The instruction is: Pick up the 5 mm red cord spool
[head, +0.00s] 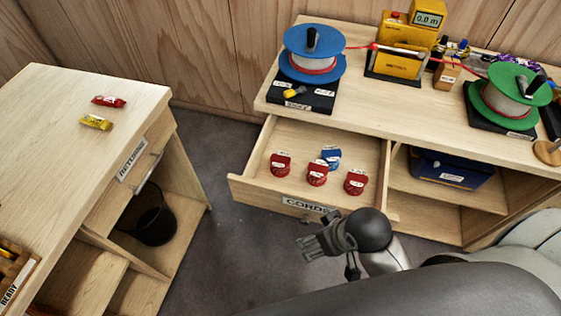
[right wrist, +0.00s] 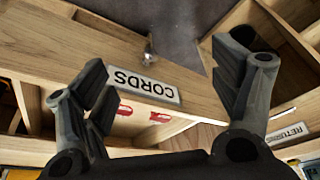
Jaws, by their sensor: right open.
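Three red cord spools lie in the open drawer in the head view: one at the left (head: 280,164), one in the middle (head: 317,173) and one at the right (head: 355,182). Their size labels are too small to read, so I cannot tell which is 5 mm. A blue spool (head: 331,156) sits behind them. My right gripper (head: 325,240) is open and empty just in front of the drawer (head: 247,187). In the right wrist view, its spread fingers (right wrist: 163,75) frame the CORDS label, and parts of red spools (right wrist: 160,116) show beyond the drawer front. My left gripper is out of view.
The bench above the drawer bears a blue reel (head: 314,50), a yellow meter (head: 428,18) and a green reel (head: 508,92). A blue box (head: 453,168) is on the shelf at right. A RETURNS bench (head: 60,150) stands left, with open floor between.

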